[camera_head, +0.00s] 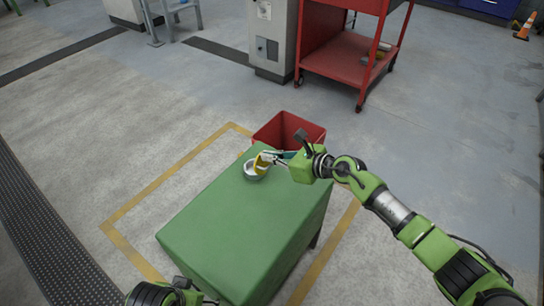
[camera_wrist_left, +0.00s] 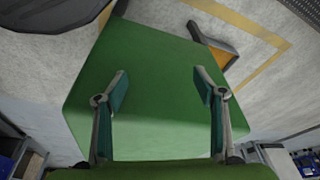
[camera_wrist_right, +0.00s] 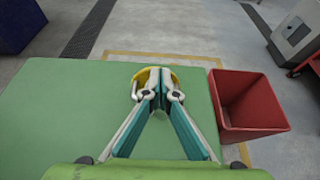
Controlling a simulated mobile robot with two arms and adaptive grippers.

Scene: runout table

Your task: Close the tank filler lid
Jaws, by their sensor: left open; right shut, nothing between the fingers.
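The tank filler (camera_head: 252,174) is a small grey ring with a pale inside on the green table. Its yellow lid (camera_head: 264,161) stands raised at the ring's right side in the head view. My right gripper (camera_head: 268,157) is shut and empty, with its fingertips right at the lid; I cannot tell if they touch. In the right wrist view the shut fingers (camera_wrist_right: 157,78) hide the middle of the filler, and the yellow lid (camera_wrist_right: 145,73) shows behind them. My left gripper (camera_wrist_left: 161,82) is open and empty over the table, away from the filler.
The green table (camera_head: 240,225) has a mostly bare top. A red bin (camera_head: 310,132) stands beside its far edge. A red cart (camera_head: 345,60) and a grey cabinet (camera_head: 270,40) stand farther back. Yellow lines mark the floor around the table.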

